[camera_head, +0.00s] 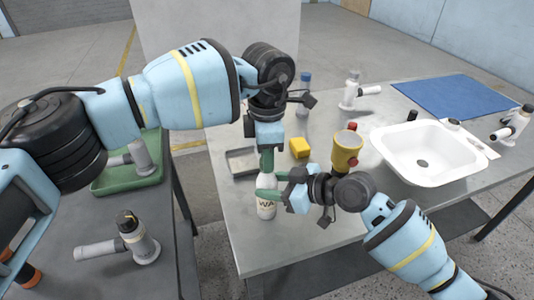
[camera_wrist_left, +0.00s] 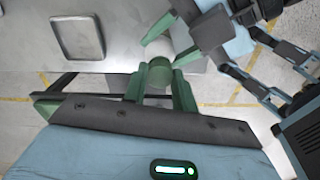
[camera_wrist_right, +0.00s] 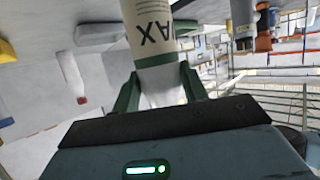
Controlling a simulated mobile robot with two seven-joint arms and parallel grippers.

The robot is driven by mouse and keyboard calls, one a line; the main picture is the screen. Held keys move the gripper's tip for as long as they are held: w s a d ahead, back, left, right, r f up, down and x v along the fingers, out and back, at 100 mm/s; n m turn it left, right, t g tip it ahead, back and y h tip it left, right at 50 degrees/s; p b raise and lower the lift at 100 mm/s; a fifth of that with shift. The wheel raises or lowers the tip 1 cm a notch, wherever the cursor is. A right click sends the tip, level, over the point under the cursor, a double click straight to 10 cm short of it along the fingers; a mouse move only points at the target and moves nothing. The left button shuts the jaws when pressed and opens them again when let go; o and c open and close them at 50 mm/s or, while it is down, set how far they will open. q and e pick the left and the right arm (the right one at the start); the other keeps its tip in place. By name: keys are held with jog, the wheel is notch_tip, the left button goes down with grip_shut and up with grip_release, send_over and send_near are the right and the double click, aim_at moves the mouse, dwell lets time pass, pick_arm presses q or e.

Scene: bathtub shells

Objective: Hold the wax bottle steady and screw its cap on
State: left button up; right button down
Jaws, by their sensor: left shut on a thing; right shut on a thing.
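The wax bottle (camera_head: 266,208) is white with dark lettering and stands upright near the front left of the metal table. My right gripper (camera_head: 268,189) is shut around its upper part from the right; the right wrist view shows the bottle (camera_wrist_right: 152,38) between the green fingers (camera_wrist_right: 160,88). My left gripper (camera_head: 267,160) points straight down above the bottle. In the left wrist view a round green cap (camera_wrist_left: 159,72) sits between its fingers (camera_wrist_left: 160,85). The fingers hide the cap and the bottle's mouth in the head view, so I cannot tell whether they touch.
A grey tray (camera_head: 232,163) lies just left behind my left gripper. A white sink (camera_head: 425,150) and blue mat (camera_head: 455,97) are farther right. A side table (camera_head: 90,230) stands left across a gap.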

pick_arm(q)
jog(key=m, duration=2)
jog(key=shift+m, duration=0.3)
jog(key=m, duration=0.7)
jog(key=o, duration=0.9)
jog(key=shift+f, duration=0.1)
jog(key=shift+o, duration=0.2)
